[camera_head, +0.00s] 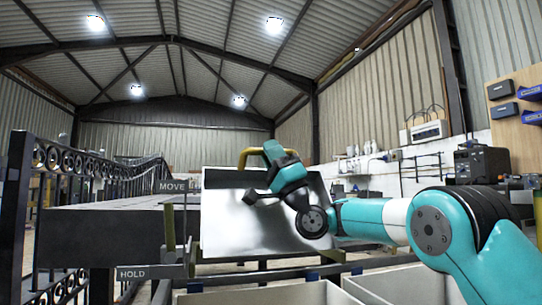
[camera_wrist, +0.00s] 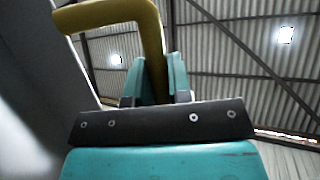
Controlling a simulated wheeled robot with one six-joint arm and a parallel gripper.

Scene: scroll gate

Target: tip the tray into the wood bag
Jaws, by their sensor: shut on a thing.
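The tray (camera_head: 225,235) is pale and shiny and stands steeply tilted, its inner face toward the head camera. A yellow handle (camera_head: 247,153) rises at its upper edge. My gripper (camera_head: 274,152) is shut on this handle. In the wrist view the thick yellow handle (camera_wrist: 110,14) bends down between the two teal fingers of my gripper (camera_wrist: 157,72). My arm crosses in front of the tray's right part. Two pale open-topped containers, one in the lower middle (camera_head: 262,295) and one at the lower right (camera_head: 405,285), are cut by the frame. I cannot tell which is the wood bag; their insides are mostly hidden.
A grey bench (camera_head: 110,235) extends left of the tray. Signs reading MOVE (camera_head: 173,186) and HOLD (camera_head: 150,272) are on a post at its near end. A black scroll fence (camera_head: 70,180) runs along the left. A tool wall and machine (camera_head: 480,162) stand at the right.

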